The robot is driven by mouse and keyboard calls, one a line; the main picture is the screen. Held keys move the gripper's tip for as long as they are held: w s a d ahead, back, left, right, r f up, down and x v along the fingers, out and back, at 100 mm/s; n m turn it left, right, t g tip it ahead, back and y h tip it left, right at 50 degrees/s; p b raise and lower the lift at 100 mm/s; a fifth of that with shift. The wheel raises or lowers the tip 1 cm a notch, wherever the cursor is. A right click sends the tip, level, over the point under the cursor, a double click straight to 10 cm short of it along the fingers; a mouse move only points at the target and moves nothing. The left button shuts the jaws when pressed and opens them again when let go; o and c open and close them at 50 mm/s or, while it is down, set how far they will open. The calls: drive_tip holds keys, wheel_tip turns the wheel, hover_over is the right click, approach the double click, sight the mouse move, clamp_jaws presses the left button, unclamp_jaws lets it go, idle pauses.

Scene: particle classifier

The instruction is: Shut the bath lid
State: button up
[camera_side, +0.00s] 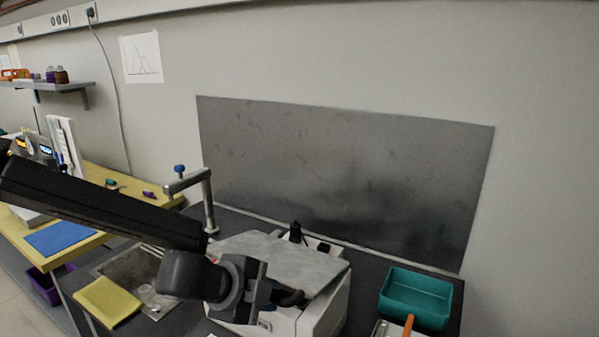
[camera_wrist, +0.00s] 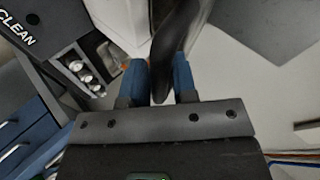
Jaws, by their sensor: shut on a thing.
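The bath (camera_side: 322,310) is a white box on the dark bench. Its grey metal lid (camera_side: 285,257) lies over the top, looking low and slightly tilted; I cannot tell whether any gap is left beneath it. My gripper (camera_side: 277,294) is at the lid's near edge, shut on the black lid handle (camera_side: 293,298). In the wrist view, the blue fingertips of my gripper (camera_wrist: 158,78) stand on either side of the dark curved handle (camera_wrist: 172,45). My wrist hides part of the bath's front in the side view.
A sink (camera_side: 130,268) with a yellow cloth (camera_side: 107,303) and a tap (camera_side: 208,205) lies left of the bath. A teal tray (camera_side: 418,297) stands to the right, with an orange-handled tool (camera_side: 408,326) in front. A metal splash panel (camera_side: 340,175) is behind.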

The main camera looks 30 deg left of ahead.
drive_tip(key=shift+s+f, duration=0.1)
drive_tip(key=shift+f, duration=0.25)
drive_tip(key=shift+s+f, duration=0.15)
drive_tip(key=shift+f, duration=0.55)
drive_tip(key=shift+s+f, duration=0.15)
drive_tip(key=shift+f, duration=0.55)
